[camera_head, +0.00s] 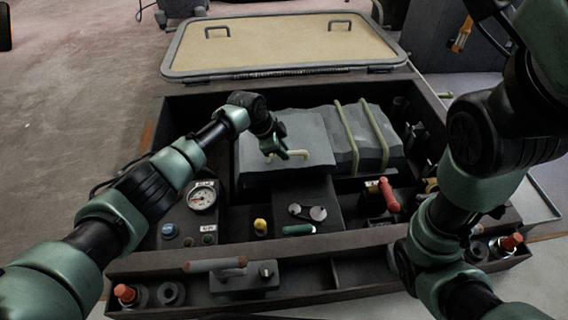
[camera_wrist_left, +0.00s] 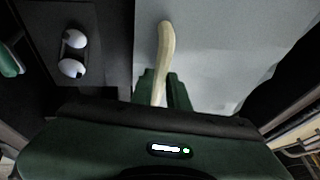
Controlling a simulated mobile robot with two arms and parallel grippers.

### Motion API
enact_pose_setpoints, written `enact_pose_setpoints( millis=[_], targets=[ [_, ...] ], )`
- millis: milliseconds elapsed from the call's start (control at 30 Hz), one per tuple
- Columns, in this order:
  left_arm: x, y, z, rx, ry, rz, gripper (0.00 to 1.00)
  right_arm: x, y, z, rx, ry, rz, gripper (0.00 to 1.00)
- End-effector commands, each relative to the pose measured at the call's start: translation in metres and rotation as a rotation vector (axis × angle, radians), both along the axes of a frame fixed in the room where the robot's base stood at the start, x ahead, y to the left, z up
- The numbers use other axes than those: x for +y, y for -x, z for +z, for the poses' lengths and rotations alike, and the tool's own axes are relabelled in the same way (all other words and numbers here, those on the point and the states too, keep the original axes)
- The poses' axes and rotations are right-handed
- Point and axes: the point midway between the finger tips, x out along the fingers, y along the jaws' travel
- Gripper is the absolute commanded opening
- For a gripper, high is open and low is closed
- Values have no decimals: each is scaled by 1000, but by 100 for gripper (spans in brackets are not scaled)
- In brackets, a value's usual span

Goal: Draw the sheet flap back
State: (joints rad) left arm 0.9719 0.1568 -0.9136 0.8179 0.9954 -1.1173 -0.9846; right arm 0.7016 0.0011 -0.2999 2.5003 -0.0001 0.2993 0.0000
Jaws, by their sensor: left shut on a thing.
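A grey sheet (camera_head: 310,128) lies over a block in the open bay, its near flap flat over the left part. A cream pull strip (camera_head: 298,154) lies on the flap; it also shows in the left wrist view (camera_wrist_left: 166,42). My left gripper (camera_head: 284,154) is shut on the strip, just above the flap. In the left wrist view my left fingers (camera_wrist_left: 165,92) close around the strip's near end, with the pale sheet (camera_wrist_left: 225,50) beyond. My right arm comes in from the right, but its gripper cannot be made out.
Two cream straps (camera_head: 347,138) cross the bundle's right part. A raised beige lid (camera_head: 285,45) stands behind the bay. In front are a gauge (camera_head: 202,196), a red handle (camera_head: 389,195), a green handle (camera_head: 298,230) and a two-knobbed fitting (camera_head: 308,212).

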Motion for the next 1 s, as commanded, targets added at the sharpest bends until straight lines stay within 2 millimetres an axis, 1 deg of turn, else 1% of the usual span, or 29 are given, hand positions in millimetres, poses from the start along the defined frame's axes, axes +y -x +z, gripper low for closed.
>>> enact_pose_setpoints(
  millis=[67, 400, 433, 467, 500, 833, 933, 1000],
  targets=[
    [0, -2, -1, 1, 0, 1, 0, 0, 0, -3, 0, 0, 0, 36],
    [0, -3, -1, 2, -1, -1, 0, 0, 0, -3, -1, 0, 0, 36],
    [0, -3, -1, 2, -1, -1, 19, 0, 0, -3, -1, 0, 0, 36],
    [0, -3, -1, 2, -1, -1, 27, 0, 0, -3, -1, 0, 0, 36],
    [0, -3, -1, 2, -1, -1, 38, 0, 0, -3, -1, 0, 0, 36],
    [1, -3, 1, 1, -1, 0, 38, 0, 0, -1, -1, 0, 1, 36],
    [3, -1, 9, 1, -1, 0, 38, 0, 0, 6, 0, 0, 1, 36],
    [6, 1, 18, 2, -2, 0, 38, 0, 0, 15, 1, 0, 1, 36]
  ],
)
